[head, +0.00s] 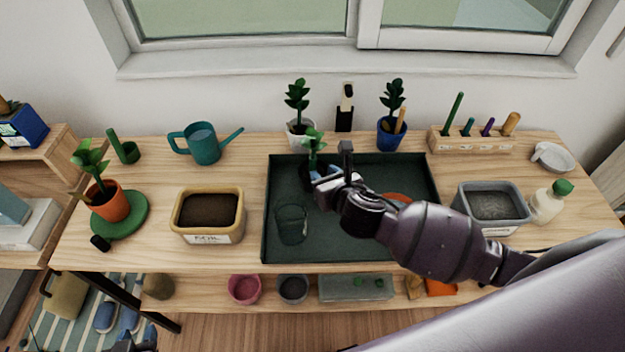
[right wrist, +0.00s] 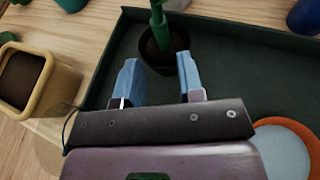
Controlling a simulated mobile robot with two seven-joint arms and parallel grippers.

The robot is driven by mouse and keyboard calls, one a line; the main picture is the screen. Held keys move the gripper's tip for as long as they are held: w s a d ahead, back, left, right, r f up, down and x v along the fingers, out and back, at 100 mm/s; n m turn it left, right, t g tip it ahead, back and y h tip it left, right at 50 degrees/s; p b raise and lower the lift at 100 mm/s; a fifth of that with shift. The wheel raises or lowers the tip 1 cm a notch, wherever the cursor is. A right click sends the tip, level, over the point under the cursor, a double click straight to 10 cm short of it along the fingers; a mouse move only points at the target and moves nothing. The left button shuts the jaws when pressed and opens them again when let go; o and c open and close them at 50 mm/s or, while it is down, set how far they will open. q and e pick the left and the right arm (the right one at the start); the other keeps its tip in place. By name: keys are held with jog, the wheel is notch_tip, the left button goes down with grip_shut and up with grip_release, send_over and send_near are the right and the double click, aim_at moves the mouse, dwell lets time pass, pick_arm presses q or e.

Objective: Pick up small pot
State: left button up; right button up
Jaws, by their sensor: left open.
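A small dark pot (head: 311,171) with a green-leaved plant stands in the dark green tray (head: 345,245), near its back left. My right gripper (head: 322,179) is low over the tray, just in front of this pot, and hides part of it. In the right wrist view the pot (right wrist: 150,48) with its green stem is at the tips of the two blue fingers (right wrist: 158,64). The fingers are apart, with nothing clamped between them. My left gripper (head: 138,338) shows only partly, at the bottom left edge, below the table top.
A clear glass (head: 291,224) and an orange dish (head: 397,198), partly behind my arm, are in the tray. A soil bin (head: 208,232) stands left, a grey bin (head: 492,222) right. White (head: 300,137) and blue (head: 390,137) potted plants stand behind the tray.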

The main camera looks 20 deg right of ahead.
aim_at(314, 166)
jog(key=shift+f+b+x, duration=0.2)
jog(key=shift+b+x, duration=0.15)
jog(key=shift+x, duration=2.9)
jog(key=shift+s, duration=0.1)
grip_shut()
